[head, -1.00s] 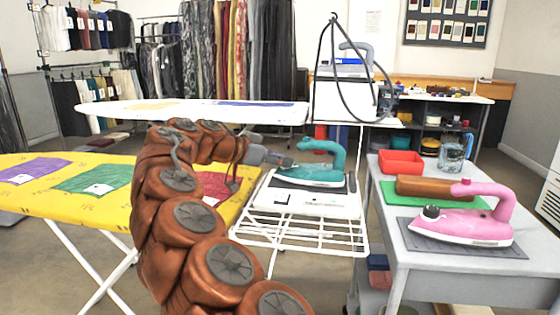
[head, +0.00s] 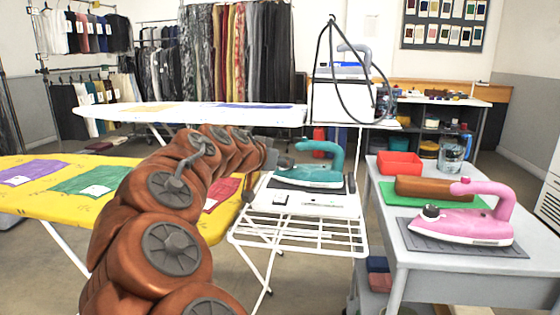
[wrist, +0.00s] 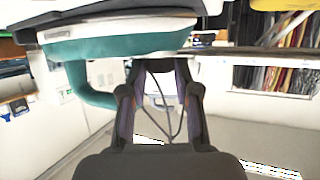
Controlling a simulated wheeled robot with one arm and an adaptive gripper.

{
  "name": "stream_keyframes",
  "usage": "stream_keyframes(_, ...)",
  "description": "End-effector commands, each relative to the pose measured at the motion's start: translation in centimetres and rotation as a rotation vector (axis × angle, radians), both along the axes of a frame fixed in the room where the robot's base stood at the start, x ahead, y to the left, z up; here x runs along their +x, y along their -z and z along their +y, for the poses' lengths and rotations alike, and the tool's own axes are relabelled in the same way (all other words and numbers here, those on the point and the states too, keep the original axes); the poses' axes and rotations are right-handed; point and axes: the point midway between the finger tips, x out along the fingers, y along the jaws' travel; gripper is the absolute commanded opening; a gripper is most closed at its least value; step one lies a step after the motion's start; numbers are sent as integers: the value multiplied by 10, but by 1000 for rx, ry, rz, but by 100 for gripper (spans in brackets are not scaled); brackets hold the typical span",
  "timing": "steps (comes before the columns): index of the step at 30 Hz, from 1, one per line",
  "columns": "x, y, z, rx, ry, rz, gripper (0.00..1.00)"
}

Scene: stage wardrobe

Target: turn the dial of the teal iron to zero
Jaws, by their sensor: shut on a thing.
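The teal iron (head: 312,177) stands on its sole on a white board (head: 325,202) on a wire-frame stand, handle up, nose to the left. My gripper (head: 284,163) is at its nose end. In the wrist view, which is upside down, the teal iron (wrist: 120,42) spans the top with its handle hanging at the left. There the fingers of my gripper (wrist: 160,66) are closed in at the nose, on the dial. The dial itself is mostly hidden by the fingers, and its marks cannot be read.
A yellow ironing board (head: 130,200) lies at the left, with a white one (head: 190,112) behind. A steam station (head: 343,100) with a looped hose stands behind.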

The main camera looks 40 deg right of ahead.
Motion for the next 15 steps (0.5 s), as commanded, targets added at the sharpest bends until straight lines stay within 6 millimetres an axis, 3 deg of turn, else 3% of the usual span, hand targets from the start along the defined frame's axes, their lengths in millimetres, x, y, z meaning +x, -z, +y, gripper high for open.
stream_keyframes(15,-8,-3,-3,7,-303,3,0)
